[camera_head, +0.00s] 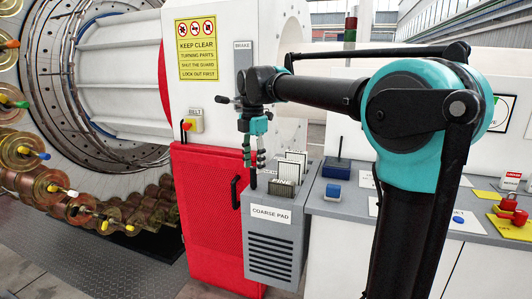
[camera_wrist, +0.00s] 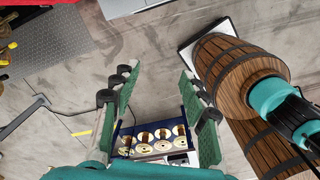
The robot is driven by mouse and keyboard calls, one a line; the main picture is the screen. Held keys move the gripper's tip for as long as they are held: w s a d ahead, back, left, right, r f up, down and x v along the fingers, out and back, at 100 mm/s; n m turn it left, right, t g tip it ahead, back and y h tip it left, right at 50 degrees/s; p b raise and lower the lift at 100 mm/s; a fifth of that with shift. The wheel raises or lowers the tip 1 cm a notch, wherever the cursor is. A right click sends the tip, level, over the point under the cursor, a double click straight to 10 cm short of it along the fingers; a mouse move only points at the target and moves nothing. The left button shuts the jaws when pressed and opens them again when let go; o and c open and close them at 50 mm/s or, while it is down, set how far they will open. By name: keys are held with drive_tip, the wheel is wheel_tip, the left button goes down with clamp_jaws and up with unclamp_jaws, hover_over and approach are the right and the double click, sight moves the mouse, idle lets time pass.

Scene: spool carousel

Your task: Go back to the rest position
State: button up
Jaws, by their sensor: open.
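My gripper (camera_head: 254,158) hangs at the end of my arm in the head view, fingers pointing down, in front of the white machine housing. It appears just above or beside the left end of the grey box (camera_head: 270,245) labelled COARSE PAD; I cannot tell the exact gap. In the wrist view my gripper (camera_wrist: 160,82) is open, its two green-padded fingers wide apart. Nothing is between the pads. Beyond them, a dark blue tray (camera_wrist: 184,89) of several round spools shows low in the picture.
A red mesh guard (camera_head: 205,215) stands left of the box. The spool carousel (camera_head: 100,165) fills the far left. A grey control desk (camera_head: 345,208) with a blue button (camera_head: 333,190) is at right. Wooden barrels (camera_wrist: 222,68) show in the wrist view; bare floor (camera_wrist: 140,45) lies left.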

drive_tip(key=s+d+f+m+t, duration=0.1)
drive_tip(key=s+d+f+m, duration=0.5)
drive_tip(key=f, duration=0.4)
drive_tip(key=s+d+f+m+t, duration=0.1)
drive_tip(key=s+d+f+m, duration=0.6)
drive_tip(key=d+f+m, duration=0.2)
drive_tip(key=s+d+f+m+t, duration=0.2)
drive_tip(key=s+d+f+m, duration=0.4)
drive_tip(key=f+m, duration=0.5)
drive_tip(key=shift+s+d, duration=0.3)
drive_tip(key=shift+d, duration=0.65)
